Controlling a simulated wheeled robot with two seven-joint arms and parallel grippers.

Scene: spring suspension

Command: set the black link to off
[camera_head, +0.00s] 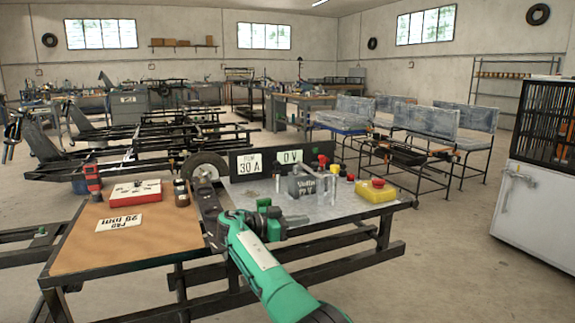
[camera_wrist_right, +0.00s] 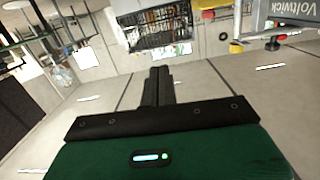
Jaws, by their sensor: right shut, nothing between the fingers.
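A long dark bar (camera_head: 209,207), which looks like the black link, runs from beside the black wheel (camera_head: 206,167) toward the bench's front edge. Its near end is partly hidden by my green right arm, and I cannot tell its setting. My right gripper (camera_head: 299,219) is over the metal half of the bench, pointing right, apart from the bar. Its black fingers are shut and empty in the wrist view (camera_wrist_right: 158,86). My left gripper is out of view.
A grey Voltwick box (camera_head: 307,188) stands behind my right gripper. A yellow box with a red button (camera_head: 376,189) is to its right. Signs reading 30 A (camera_head: 250,165) and 0 V (camera_head: 290,158) stand at the back. A red case (camera_head: 135,192) lies on the brown half.

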